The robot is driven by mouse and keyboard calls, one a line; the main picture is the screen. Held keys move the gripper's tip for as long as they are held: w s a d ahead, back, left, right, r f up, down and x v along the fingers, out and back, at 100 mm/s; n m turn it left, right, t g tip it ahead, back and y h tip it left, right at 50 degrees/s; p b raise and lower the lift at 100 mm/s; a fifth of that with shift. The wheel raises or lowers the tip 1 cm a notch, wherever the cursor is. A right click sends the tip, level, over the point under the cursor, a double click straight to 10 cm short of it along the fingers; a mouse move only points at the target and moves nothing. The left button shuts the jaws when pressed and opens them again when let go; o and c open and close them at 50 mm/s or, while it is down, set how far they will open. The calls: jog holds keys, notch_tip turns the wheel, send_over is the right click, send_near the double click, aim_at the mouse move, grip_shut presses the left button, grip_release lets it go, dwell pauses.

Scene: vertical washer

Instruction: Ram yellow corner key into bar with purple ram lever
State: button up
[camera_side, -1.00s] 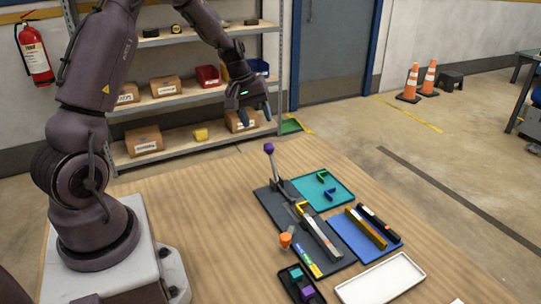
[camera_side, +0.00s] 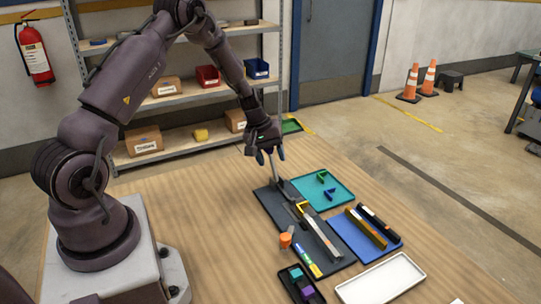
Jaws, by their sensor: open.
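My gripper (camera_side: 268,157) is open and points down at the top of the ram lever. The lever's grey shaft (camera_side: 274,172) rises from the back of the dark fixture plate (camera_side: 268,203); its purple knob is hidden by my gripper, and I cannot tell whether the fingers touch it. The yellow corner key (camera_side: 303,207) sits at the back end of the silver bar (camera_side: 322,235) on the fixture, in line with the lever's base. How deep the key sits in the bar is too small to tell.
An orange-topped knob (camera_side: 286,239) stands left of the bar. A teal tray (camera_side: 340,199) with green and blue keys and a blue tray (camera_side: 347,243) with gold and black bars lie to the right. A white tray (camera_side: 383,283) and black tray (camera_side: 318,298) are in front.

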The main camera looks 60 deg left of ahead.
aim_at(277, 179)
jog(key=shift+c, duration=0.2)
grip_shut()
jog(key=shift+r, duration=0.1)
jog(key=shift+d+r+y, duration=0.3)
jog(key=shift+d+y, duration=0.45)
jog(key=shift+y, duration=0.35)
jog(key=d+y, duration=0.1)
jog(key=y, duration=0.1)
jog(key=d+m+y, duration=0.1)
jog(key=y, duration=0.1)
jog(key=shift+d+r, duration=0.25)
jog(key=shift+d, duration=0.05)
jog(key=y, duration=0.1)
jog(key=d+y, duration=0.2)
jog(key=y, duration=0.1)
jog(key=shift+d+f+m, duration=0.15)
jog(key=shift+f+m, duration=0.1)
jog(key=shift+m, duration=0.05)
jog(key=shift+d+f+y, duration=0.25)
jog(key=shift+d+y, duration=0.2)
jog(key=shift+y, duration=0.2)
jog(key=shift+d+f+y, duration=0.2)
jog(key=shift+d+y, duration=0.2)
jog(key=shift+y, duration=0.25)
jog(key=shift+f, duration=0.1)
